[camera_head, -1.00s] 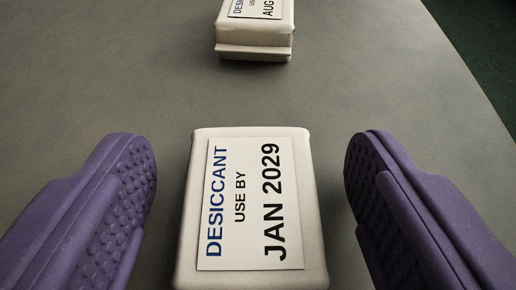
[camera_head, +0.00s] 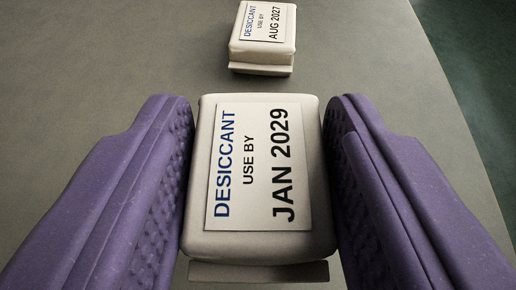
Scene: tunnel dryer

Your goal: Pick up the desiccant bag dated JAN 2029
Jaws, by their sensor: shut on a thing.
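The desiccant bag dated JAN 2029 (camera_head: 262,238) is a cream block with a white label reading DESICCANT, USE BY, JAN 2029. It is in the lower middle of the view, between the two purple fingers of my gripper (camera_head: 258,180). The fingers are shut on its left and right sides. A narrow flap shows at its near end. Whether its underside touches the grey surface cannot be told.
Another desiccant bag, dated AUG 2027 (camera_head: 262,54), lies beyond it at the top middle. Both are over a grey tabletop (camera_head: 120,60), whose edge curves down the right side, with dark green floor (camera_head: 470,60) past it. The tabletop to the left is clear.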

